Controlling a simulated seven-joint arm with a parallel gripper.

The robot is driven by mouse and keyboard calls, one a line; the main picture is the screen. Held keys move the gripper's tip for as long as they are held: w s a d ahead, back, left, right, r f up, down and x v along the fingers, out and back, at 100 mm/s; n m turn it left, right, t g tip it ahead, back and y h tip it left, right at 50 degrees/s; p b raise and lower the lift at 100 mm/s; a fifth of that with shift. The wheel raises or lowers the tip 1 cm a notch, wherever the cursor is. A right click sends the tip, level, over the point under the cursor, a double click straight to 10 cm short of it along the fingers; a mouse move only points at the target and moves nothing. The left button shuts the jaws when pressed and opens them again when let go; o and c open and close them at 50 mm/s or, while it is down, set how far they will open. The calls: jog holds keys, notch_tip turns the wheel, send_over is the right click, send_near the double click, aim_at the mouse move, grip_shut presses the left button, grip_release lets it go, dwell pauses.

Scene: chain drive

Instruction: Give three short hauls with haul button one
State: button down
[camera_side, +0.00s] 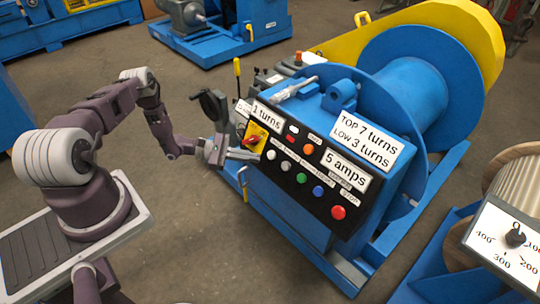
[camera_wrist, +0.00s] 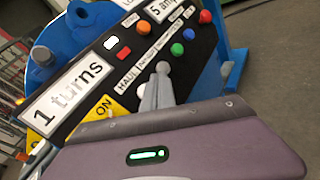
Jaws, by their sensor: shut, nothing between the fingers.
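The sloped black control panel (camera_side: 318,213) carries a row of round buttons. In the side view, a white button (camera_side: 270,155) is at the row's left end, followed by a pale one (camera_side: 286,166), green (camera_side: 301,178), blue (camera_side: 318,191) and red (camera_side: 338,212). Which one is haul button one I cannot read. My gripper (camera_side: 254,157) is shut and empty, its tips by the leftmost white button. In the wrist view its fingers (camera_wrist: 158,85) lie below the HAUL label (camera_wrist: 126,82), beside a pale round button (camera_wrist: 163,67). They cover part of the row; contact cannot be told.
A yellow plate with a red switch (camera_side: 254,138) is just above my fingers. Displays read "1 turns" (camera_side: 267,117), "5 amps" (camera_side: 345,168) and "TOP 7 turns, LOW 3 turns" (camera_side: 367,137). A blue drum (camera_side: 420,85) stands behind.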

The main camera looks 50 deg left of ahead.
aim_at(272, 155)
jog(key=shift+w+f, duration=0.4)
jog(key=shift+w, duration=0.45)
jog(key=shift+w+f, duration=0.4)
jog(key=shift+w, duration=0.4)
dwell(0.8)
jog(key=shift+w+f, duration=0.2)
jog(key=shift+w, duration=0.15)
jog(key=shift+w+f, duration=0.2)
jog(key=shift+w, duration=0.25)
dwell(0.6)
dwell(3.2)
jog(key=shift+s+r, duration=0.4)
jog(key=shift+s, duration=0.55)
